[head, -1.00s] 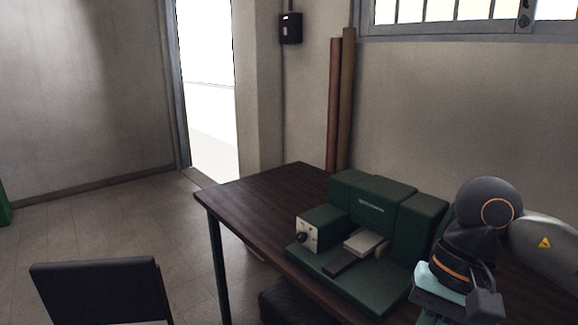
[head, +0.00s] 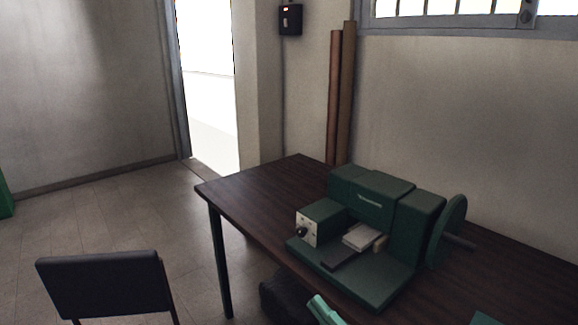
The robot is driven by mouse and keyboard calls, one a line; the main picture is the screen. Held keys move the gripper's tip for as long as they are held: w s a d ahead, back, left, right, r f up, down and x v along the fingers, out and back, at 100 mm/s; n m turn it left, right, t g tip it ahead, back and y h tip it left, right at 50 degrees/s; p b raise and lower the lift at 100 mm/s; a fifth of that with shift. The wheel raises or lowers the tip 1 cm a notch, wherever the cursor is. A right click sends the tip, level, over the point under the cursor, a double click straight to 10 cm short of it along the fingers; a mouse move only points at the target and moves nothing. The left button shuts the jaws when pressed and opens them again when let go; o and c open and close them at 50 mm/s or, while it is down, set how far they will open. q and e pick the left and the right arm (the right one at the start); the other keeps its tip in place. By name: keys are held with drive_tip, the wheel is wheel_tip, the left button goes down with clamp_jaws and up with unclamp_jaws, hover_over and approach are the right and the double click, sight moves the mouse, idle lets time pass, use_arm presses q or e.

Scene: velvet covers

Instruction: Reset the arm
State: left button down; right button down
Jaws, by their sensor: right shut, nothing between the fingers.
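My right gripper (head: 325,310) shows only as a pale teal tip at the bottom edge, in front of the table. It is shut and empty; most of it is cut off by the frame. My left gripper is not in view. A dark green machine (head: 372,206) with a control box, a flat base and a round wheel on its right side stands on the dark wooden table (head: 255,192).
A dark chair (head: 100,284) stands at the lower left. A dark bag-like thing (head: 283,294) is under the table. A small green patch at the bottom right is unclear. Two brown rolls (head: 341,95) lean on the wall. The table's left end is bare.

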drive_tip(key=s+d+f+m+h, duration=0.1)
drive_tip(key=d+f+m+h, duration=0.4)
drive_tip(key=f+m+h, duration=0.45)
drive_tip(key=s+d+f+m+g+h, duration=0.1)
drive_tip(key=s+d+f+m+g, duration=0.1)
drive_tip(key=s+f, duration=0.3)
drive_tip(key=s+d+f+m+g+h, duration=0.1)
drive_tip(key=s+f+m, duration=0.4)
drive_tip(key=f, duration=0.5)
drive_tip(key=s+d+f+m+g+h+p, duration=0.1)
drive_tip(key=s+d+f+m+g, duration=0.2)
drive_tip(key=f, duration=0.4)
drive_tip(key=s+m+g, duration=0.1)
drive_tip(key=s, duration=0.1)
drive_tip(key=shift+s+f+g, duration=0.25)
drive_tip(key=shift+s+g, duration=0.05)
drive_tip(key=shift+d+h, duration=0.1)
drive_tip(key=shift+h, duration=0.15)
